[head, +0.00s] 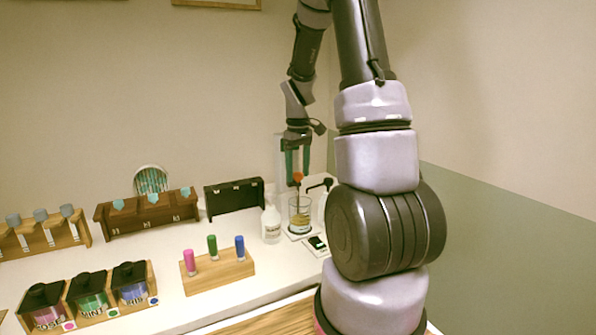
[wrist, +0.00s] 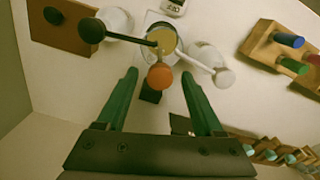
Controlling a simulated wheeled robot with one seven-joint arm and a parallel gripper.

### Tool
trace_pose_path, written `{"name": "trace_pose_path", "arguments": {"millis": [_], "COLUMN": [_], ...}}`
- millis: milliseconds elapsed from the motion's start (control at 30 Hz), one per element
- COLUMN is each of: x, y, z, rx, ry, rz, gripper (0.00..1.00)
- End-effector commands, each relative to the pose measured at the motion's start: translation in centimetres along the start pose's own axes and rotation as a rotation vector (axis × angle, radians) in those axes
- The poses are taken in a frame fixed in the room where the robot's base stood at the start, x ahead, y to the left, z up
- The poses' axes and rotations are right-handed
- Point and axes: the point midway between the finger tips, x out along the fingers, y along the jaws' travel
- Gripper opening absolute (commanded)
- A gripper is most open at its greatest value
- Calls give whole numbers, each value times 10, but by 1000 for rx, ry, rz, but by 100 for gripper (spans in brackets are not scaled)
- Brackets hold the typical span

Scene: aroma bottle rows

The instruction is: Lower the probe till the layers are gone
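A clear beaker (head: 300,222) with amber, banded contents stands at the back right of the counter. An orange ball (head: 298,177) shows just above it, apparently the top of the probe. In the wrist view the orange ball (wrist: 160,76) lies in front of the beaker's yellow contents (wrist: 163,40). My gripper (head: 297,178) points down above the beaker with teal fingers. In the wrist view my gripper (wrist: 159,78) is open, with the ball between the line of its fingertips and gaps on both sides. The probe's lower part is hard to make out.
A white bottle (head: 271,224) stands close left of the beaker. A black-knobbed arm (wrist: 91,30) and a white-knobbed arm (wrist: 224,77) reach over the beaker. A small display (head: 317,243) sits in front. A wooden block with coloured vials (head: 218,271) stands left.

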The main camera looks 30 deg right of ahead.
Motion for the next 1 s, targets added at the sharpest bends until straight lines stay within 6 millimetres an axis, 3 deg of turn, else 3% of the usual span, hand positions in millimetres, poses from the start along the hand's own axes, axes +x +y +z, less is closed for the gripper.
{"name": "trace_pose_path", "arguments": {"millis": [33,167,200,1000], "x": [0,0,0,-1], "y": [0,0,0,0], "z": [0,0,0,0], "rx": [0,0,0,0], "ry": [0,0,0,0], "rz": [0,0,0,0], "gripper": [53,4,0,0]}}
